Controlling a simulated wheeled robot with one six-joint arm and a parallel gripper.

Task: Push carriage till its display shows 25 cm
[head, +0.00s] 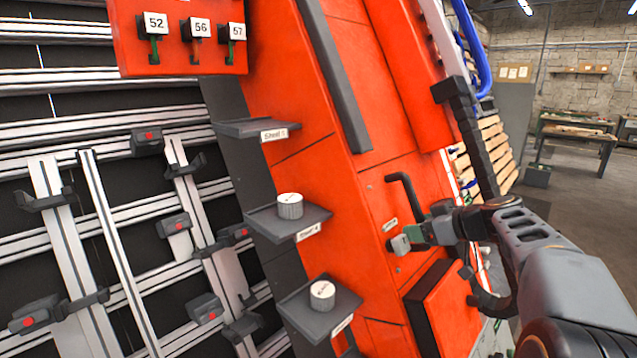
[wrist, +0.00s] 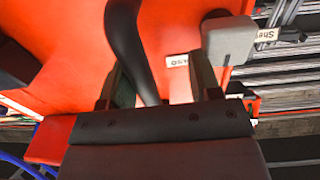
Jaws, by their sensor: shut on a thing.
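The orange carriage (head: 320,130) is a tall panel tilted in the head view, beside a rack of rails; it also fills much of the wrist view (wrist: 60,60). A dark bent handle (head: 402,185) stands out from its front. My gripper (head: 415,238) is at the handle's lower end. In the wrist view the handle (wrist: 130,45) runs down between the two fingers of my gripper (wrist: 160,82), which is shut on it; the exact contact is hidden. A grey block (wrist: 230,40) sits beside the right finger. I cannot make out a reading in cm on any display.
Hanging tags 52, 56 and 57 (head: 196,28) are at the top left. Metal rails (head: 75,240) with dark clamps fill the left. Open floor (head: 570,220) and a bench (head: 575,133) lie to the right.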

